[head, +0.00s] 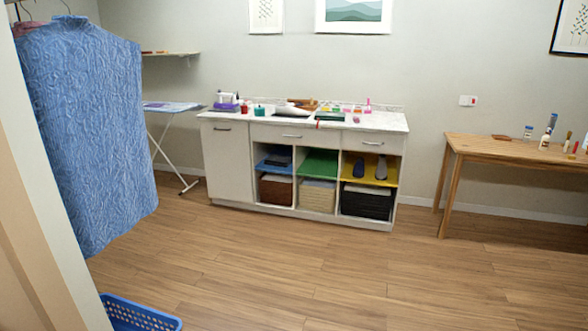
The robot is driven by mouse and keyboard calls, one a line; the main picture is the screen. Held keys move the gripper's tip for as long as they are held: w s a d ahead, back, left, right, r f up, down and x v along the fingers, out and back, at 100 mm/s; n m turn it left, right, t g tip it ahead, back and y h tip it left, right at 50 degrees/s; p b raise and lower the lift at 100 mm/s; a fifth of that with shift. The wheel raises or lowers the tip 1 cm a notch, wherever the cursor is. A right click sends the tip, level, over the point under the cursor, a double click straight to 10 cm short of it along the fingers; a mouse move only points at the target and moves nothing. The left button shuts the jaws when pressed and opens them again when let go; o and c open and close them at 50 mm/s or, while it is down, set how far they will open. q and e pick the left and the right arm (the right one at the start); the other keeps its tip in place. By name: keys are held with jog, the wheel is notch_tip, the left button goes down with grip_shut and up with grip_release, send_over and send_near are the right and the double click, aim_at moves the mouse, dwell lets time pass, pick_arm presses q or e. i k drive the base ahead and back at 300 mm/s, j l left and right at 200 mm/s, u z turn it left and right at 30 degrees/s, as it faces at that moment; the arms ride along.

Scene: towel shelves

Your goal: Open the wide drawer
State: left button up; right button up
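A white cabinet (226,168) with a pale marble-look top stands against the far wall. Its wide drawer (270,134) is in the upper middle of the front, shut, with a metal bar handle (292,136). To its right is a narrower shut drawer (360,141) with its own handle. To its left is a tall shut front with a handle near its top. Neither of my grippers shows in the head view. The cabinet is well ahead of me across the floor.
Open wood floor (300,265) lies before the cabinet. A blue cloth (85,130) hangs at the left, with a blue basket (138,317) below. An ironing board (170,107) stands left of the cabinet, a wooden table (520,152) right of it. Baskets (317,194) fill the lower cubbies.

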aim_at(298, 135)
jog(key=i, duration=2.35)
jog(key=i+j, duration=0.1)
jog(key=i, duration=2.2)
jog(key=l+z, duration=0.05)
jog(key=l, duration=0.05)
